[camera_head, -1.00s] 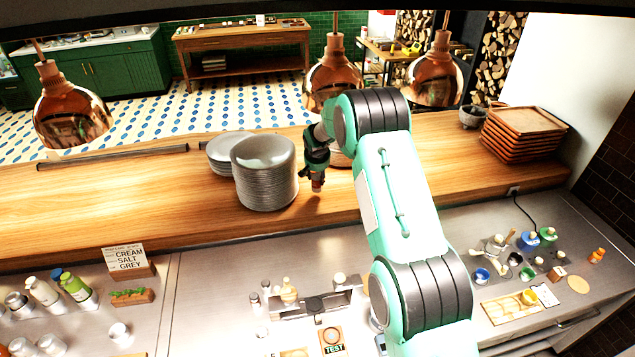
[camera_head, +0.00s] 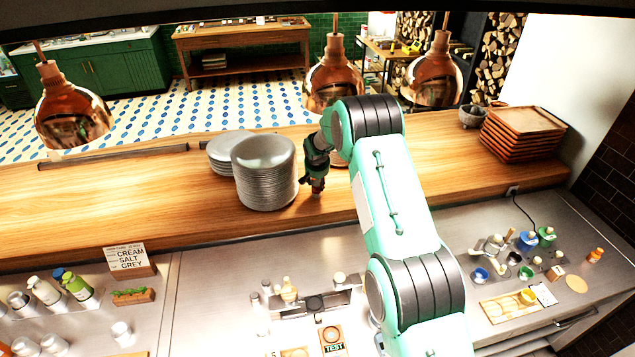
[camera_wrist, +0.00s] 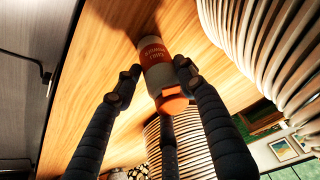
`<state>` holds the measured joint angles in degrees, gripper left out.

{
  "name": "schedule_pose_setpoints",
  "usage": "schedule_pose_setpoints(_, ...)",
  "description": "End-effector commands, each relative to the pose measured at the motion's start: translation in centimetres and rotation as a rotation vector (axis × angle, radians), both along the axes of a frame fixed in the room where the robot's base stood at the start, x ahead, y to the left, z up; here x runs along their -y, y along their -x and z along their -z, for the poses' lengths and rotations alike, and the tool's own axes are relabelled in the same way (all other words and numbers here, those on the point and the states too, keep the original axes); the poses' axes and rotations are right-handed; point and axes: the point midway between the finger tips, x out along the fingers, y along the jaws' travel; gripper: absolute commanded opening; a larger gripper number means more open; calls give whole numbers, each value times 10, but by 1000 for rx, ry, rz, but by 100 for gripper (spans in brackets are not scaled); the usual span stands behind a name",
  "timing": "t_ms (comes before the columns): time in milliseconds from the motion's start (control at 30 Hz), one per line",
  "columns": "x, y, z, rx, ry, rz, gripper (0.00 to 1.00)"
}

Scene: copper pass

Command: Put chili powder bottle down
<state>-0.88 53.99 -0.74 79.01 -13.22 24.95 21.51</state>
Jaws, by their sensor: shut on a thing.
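The chili powder bottle (camera_wrist: 157,62) has an orange label and an orange cap, and shows in the wrist view between the fingers of my gripper (camera_wrist: 155,88). My gripper is shut on it. In the head view my gripper (camera_head: 316,182) hangs over the wooden shelf (camera_head: 110,205), just right of the tall plate stack. Only a small reddish part of the bottle (camera_head: 316,190) shows below the fingers there. The bottle's far end is at or very near the wood; I cannot tell whether it touches.
A tall stack of grey plates (camera_head: 264,175) stands close to the left of my gripper, with another stack (camera_head: 222,150) behind it. Copper lamps (camera_head: 333,80) hang above the shelf. Brown trays (camera_head: 523,135) are stacked at the right. The shelf between my arm and the trays is clear.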

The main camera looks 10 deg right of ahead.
Motion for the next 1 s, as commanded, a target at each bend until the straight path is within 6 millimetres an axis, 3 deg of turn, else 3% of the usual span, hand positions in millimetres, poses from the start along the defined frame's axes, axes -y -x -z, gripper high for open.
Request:
schedule_pose_setpoints(200, 0, 0, 3, 0, 0, 0, 0)
schedule_pose_setpoints(233, 0, 0, 3, -1, 0, 0, 42)
schedule_pose_setpoints(333, 0, 0, 2, -1, 0, 0, 60)
schedule_pose_setpoints(767, 0, 0, 0, 0, 0, 0, 60)
schedule_pose_setpoints(1000, -1, 4, -10, 1, 0, 0, 60)
